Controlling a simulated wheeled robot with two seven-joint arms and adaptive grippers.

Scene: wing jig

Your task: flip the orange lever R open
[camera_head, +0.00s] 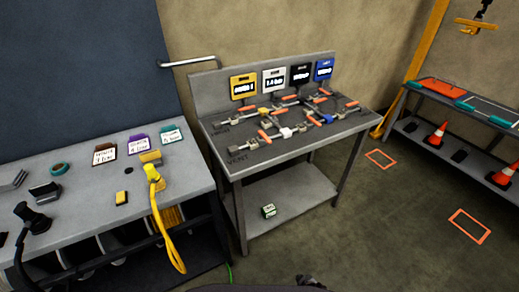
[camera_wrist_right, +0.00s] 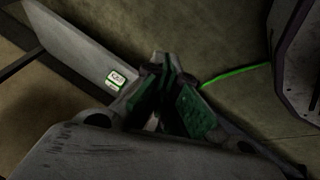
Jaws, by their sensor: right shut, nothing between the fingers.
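The jig table (camera_head: 232,160) stands in the middle of the head view. Several clamps with orange levers lie on its top, among them a front-left lever (camera_head: 265,136), a middle lever (camera_head: 314,121) and a right lever (camera_head: 352,104). I cannot read which one is R. A dark tip of my right gripper (camera_head: 311,282) shows at the bottom edge, well below and apart from the levers. In the right wrist view the right gripper's green-padded fingers (camera_wrist_right: 168,100) are shut and empty, with no lever near them. My left gripper is not in view.
Four coloured signs stand along the table's back, including a yellow one (camera_head: 243,86). A green-and-white box (camera_head: 268,211) sits on the lower shelf. A left bench (camera_head: 85,205) holds a yellow hose tool (camera_head: 153,180). Cones (camera_head: 437,136) stand right. The floor in front is open.

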